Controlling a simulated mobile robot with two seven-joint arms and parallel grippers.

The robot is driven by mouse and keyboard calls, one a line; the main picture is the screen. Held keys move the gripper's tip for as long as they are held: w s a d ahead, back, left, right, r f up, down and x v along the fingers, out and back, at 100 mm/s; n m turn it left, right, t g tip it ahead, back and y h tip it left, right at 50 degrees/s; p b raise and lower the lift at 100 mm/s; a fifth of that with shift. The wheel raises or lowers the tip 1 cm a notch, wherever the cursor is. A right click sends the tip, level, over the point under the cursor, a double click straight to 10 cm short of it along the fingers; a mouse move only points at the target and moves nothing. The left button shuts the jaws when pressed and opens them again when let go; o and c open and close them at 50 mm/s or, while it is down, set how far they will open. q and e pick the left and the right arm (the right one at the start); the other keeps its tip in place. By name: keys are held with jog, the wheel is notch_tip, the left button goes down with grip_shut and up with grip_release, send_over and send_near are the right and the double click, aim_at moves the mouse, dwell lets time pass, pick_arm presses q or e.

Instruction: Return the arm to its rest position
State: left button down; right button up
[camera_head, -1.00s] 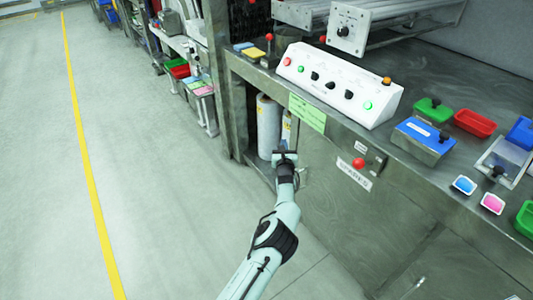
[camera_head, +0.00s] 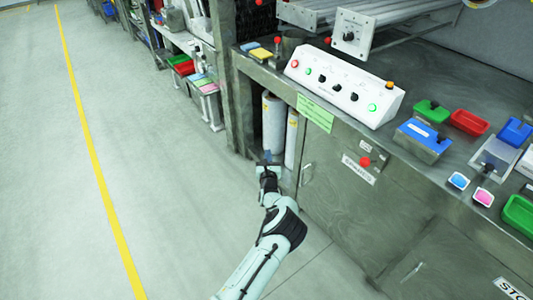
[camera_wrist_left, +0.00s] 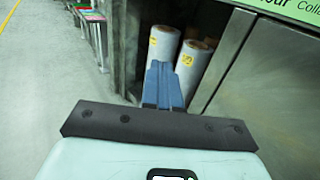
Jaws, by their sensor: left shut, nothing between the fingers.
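My left arm comes in from the bottom of the head view, and its left gripper (camera_head: 267,157) is in front of the open bay under the counter. In the left wrist view the fingers of the gripper (camera_wrist_left: 163,82) are shut together with nothing between them. The rolls also show in the head view (camera_head: 273,122). My right gripper is not in view.
A steel counter (camera_head: 345,150) runs along the right, with a white control panel (camera_head: 340,85) with buttons on top. A red button (camera_head: 365,161) sits on its front. Coloured trays (camera_head: 470,122) lie on the counter. The floor (camera_head: 150,200) at left is clear, with a yellow line.

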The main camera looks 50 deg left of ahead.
pick_arm(q)
jog(key=shift+s, duration=0.3)
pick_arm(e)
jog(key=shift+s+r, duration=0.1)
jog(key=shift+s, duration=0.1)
